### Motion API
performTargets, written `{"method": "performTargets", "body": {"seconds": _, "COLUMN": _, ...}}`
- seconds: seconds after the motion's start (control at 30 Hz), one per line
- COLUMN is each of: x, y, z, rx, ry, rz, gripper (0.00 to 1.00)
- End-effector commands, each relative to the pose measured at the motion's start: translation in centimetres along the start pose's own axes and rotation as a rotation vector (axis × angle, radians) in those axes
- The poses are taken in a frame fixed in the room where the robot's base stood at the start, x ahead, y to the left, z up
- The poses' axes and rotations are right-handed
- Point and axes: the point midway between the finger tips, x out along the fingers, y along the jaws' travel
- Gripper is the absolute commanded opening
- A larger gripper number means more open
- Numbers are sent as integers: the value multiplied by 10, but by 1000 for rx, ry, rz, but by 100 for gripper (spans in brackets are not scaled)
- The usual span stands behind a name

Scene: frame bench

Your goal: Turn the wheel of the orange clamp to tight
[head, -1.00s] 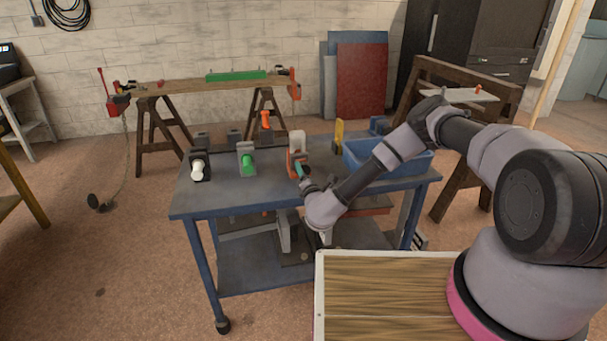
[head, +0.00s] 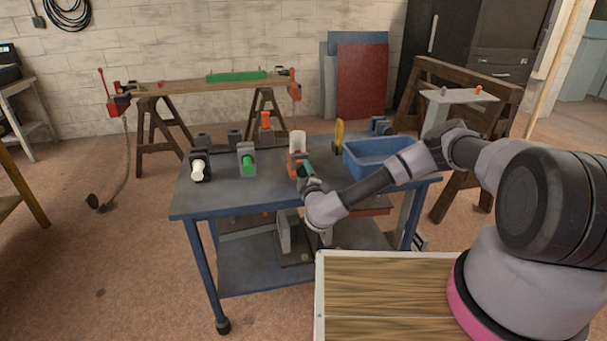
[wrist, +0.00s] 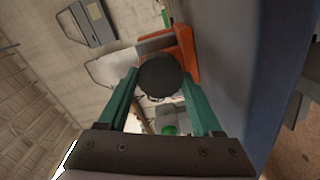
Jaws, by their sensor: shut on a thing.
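The orange clamp (head: 293,168) stands at the front of the blue bench, right of the green-handled and white-handled clamps. In the wrist view its orange body (wrist: 186,52) lies just beyond a round black wheel (wrist: 160,76). My gripper (wrist: 158,84), with green fingers, is shut on this wheel, one finger on each side. In the head view my gripper (head: 305,171) is at the front of the orange clamp and hides the wheel. Any mark showing how tight the wheel is cannot be seen.
A green-handled clamp (head: 247,160) and a white-handled clamp (head: 198,168) stand left on the bench (head: 230,199). A blue bin (head: 372,171) is to the right, close to my forearm. A yellow upright piece (head: 339,133) stands behind. The bench's front left is clear.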

Motion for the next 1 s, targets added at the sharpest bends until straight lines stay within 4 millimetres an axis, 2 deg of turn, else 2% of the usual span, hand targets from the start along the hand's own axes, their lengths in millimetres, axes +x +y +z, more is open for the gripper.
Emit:
{"method": "performTargets", "body": {"seconds": 0.6, "x": -1, "y": 0, "z": 0, "rx": 576, "ry": -1, "rz": -2, "gripper": 11}}
{"method": "performTargets", "body": {"seconds": 1.0, "x": -1, "y": 1, "z": 1, "rx": 832, "ry": 0, "rz": -2, "gripper": 11}}
